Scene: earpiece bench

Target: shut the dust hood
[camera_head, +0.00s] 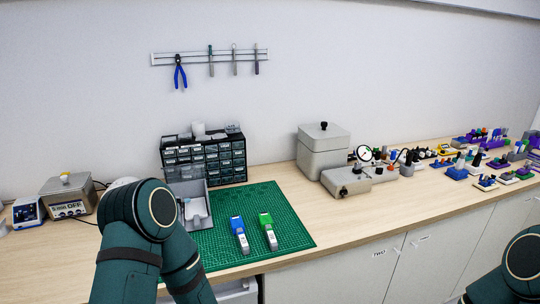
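A small grey case (193,208) with a raised, see-through-looking panel stands at the back left of the green mat; it may be the dust hood, and its panel looks up. My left arm covers its left side and front. A grey box with a black-knobbed lid (323,151) stands further right, its lid down. My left arm bends in the lower left, and its gripper is out of view. Part of my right arm shows at the lower right corner; its gripper is out of view.
A blue device (239,235) and a green device (268,231) lie on the green cutting mat (292,232). A black drawer cabinet (204,160) stands behind. A grey instrument (346,182) and several small coloured items fill the bench's right. The wooden bench front (375,222) is clear.

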